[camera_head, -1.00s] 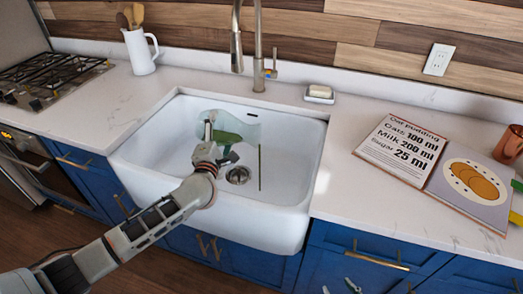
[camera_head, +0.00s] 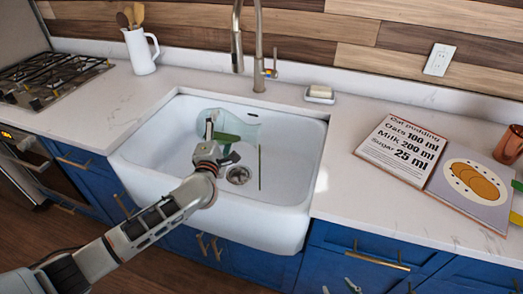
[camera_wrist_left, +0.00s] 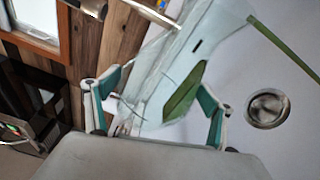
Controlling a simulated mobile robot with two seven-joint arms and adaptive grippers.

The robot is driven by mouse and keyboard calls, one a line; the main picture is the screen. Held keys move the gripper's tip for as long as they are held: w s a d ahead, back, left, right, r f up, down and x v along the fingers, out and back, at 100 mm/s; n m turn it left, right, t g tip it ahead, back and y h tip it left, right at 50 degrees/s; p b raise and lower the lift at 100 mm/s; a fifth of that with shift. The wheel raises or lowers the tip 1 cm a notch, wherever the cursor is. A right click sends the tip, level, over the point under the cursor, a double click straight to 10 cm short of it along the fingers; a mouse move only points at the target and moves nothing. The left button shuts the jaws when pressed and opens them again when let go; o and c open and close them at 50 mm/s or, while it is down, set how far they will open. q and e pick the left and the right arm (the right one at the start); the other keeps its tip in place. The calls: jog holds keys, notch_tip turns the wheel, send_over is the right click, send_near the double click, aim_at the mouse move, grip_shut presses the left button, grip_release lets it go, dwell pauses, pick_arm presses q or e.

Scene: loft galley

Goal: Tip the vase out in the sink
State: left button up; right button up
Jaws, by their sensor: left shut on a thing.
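My left gripper (camera_head: 218,140) reaches into the white sink (camera_head: 290,140) from the front left. It is shut on the clear glass vase (camera_head: 245,130), which it holds tilted inside the basin. The vase also shows between the teal finger pads in the left wrist view (camera_wrist_left: 150,85). A green leaf (camera_wrist_left: 184,93) shows at the vase; I cannot tell if it is inside or behind the glass. A thin green stem (camera_head: 260,167) lies apart, right of the drain (camera_head: 239,175). Two fingertips of my right gripper (camera_head: 339,287) show apart at the bottom edge. No water is distinguishable.
The tap (camera_head: 258,45) rises behind the sink. A soap dish (camera_head: 319,94) stands at the back right. A white jug with utensils (camera_head: 140,52) and the stove (camera_head: 50,80) are left. An open recipe book (camera_head: 400,150) and a copper mug (camera_head: 508,145) are right.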

pick_arm(q)
jog(key=shift+d+r+m, duration=0.2)
jog(key=shift+r+m, duration=0.1)
jog(key=shift+r, duration=0.2)
dwell(0.7)
jog(key=shift+s+d+r+m, duration=0.1)
jog(key=shift+d+r+m, duration=0.15)
jog(key=shift+r+m, duration=0.2)
dwell(0.6)
